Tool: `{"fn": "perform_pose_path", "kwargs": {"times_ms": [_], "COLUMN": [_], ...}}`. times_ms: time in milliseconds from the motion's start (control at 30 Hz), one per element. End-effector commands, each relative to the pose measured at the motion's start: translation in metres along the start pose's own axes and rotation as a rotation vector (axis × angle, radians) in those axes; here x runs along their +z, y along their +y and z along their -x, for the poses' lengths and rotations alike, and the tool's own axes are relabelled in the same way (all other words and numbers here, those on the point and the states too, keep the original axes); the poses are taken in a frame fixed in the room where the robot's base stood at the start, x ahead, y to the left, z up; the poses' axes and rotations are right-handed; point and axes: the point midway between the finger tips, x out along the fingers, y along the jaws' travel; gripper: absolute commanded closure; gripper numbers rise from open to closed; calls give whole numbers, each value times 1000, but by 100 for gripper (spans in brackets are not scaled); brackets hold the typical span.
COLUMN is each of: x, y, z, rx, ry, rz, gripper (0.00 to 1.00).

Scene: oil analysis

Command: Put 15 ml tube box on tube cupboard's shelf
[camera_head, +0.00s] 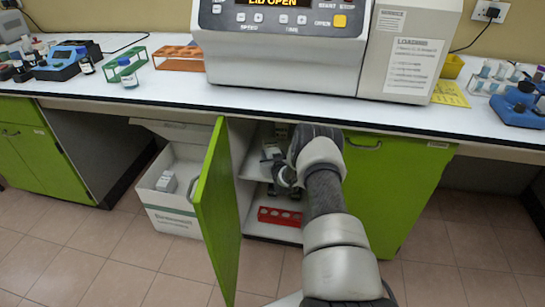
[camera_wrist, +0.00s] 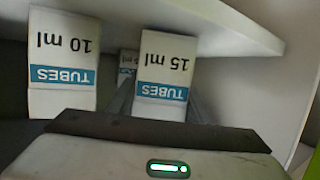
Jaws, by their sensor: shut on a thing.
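The 15 ml tube box (camera_wrist: 165,62), white with a blue band, is between the fingers of my gripper (camera_wrist: 160,90), which is shut on it. Its label appears upside down in the wrist view. The tube cupboard's white shelf (camera_wrist: 225,25) crosses the top of that view, close to the box; I cannot tell whether they touch. In the head view, my gripper (camera_head: 284,177) is inside the open cupboard at the upper shelf, partly hidden by my arm. The cupboard's green door (camera_head: 217,215) stands open to the left.
A 10 ml tube box (camera_wrist: 62,60) is left of the held box in the wrist view, and another box (camera_wrist: 127,65) shows behind. A red rack (camera_head: 280,216) is on the lower shelf. A carton (camera_head: 172,218) stands left of the door. The counter (camera_head: 165,93) overhangs the cupboard.

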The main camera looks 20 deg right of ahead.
Motion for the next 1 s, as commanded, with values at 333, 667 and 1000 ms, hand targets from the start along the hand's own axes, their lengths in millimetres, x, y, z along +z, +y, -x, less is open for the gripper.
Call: {"fn": "perform_pose_path", "kwargs": {"times_ms": [333, 667, 1000], "x": [3, 4, -2], "y": [0, 0, 0], "z": [-2, -2, 22], "rx": [0, 0, 0], "ry": [3, 2, 0], "rz": [0, 0, -1], "gripper": [87, 36, 36]}}
